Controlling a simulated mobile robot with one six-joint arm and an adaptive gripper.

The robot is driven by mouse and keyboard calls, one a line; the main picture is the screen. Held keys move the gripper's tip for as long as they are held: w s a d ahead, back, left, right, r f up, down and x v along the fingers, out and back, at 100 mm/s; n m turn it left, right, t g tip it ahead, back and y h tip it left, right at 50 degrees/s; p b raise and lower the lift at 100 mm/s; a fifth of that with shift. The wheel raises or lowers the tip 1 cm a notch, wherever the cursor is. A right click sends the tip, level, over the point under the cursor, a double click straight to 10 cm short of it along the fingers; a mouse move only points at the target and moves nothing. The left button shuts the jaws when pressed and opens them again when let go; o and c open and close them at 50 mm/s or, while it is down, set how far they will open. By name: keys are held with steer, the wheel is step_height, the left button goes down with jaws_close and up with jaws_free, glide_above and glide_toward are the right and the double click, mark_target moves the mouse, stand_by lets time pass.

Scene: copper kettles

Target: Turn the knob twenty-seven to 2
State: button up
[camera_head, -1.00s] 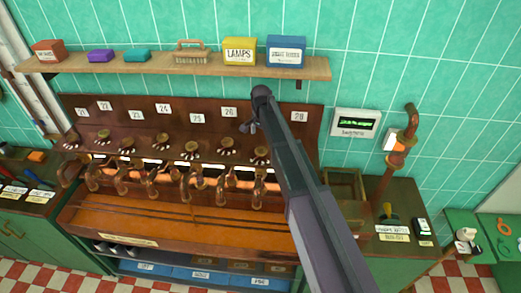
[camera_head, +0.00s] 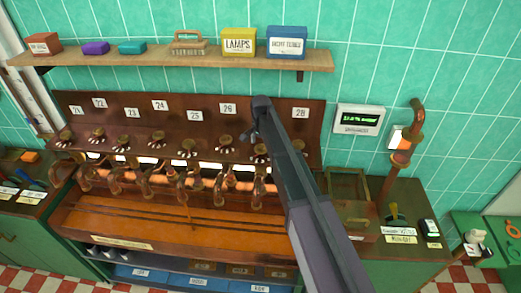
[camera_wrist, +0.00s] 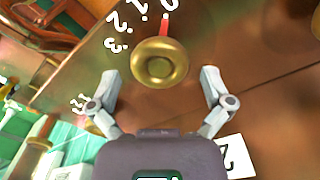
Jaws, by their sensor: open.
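A row of brass knobs runs along the dark wooden board (camera_head: 85,107), under white number plates. My arm hides the plate between 26 and 28 in the head view. The brass knob under that spot (camera_head: 261,149) shows just below my gripper (camera_head: 252,134). In the wrist view, a round brass knob (camera_wrist: 160,66) sits between the two spread fingertips of my gripper (camera_wrist: 160,80), with gaps on both sides. Its red mark (camera_wrist: 165,25) points toward a white digit at the top edge that looks like 0. White digits, including 2 and 3, lie to its left. A number plate (camera_wrist: 236,156) is partly cut off.
Bent copper pipes (camera_head: 220,188) stand in front of the knobs. A white display (camera_head: 358,120) and a copper pipe with a lamp (camera_head: 402,150) are at the right.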

steer(key=shift+f, duration=0.25)
steer(key=c, duration=1)
steer(key=shift+a, duration=0.1)
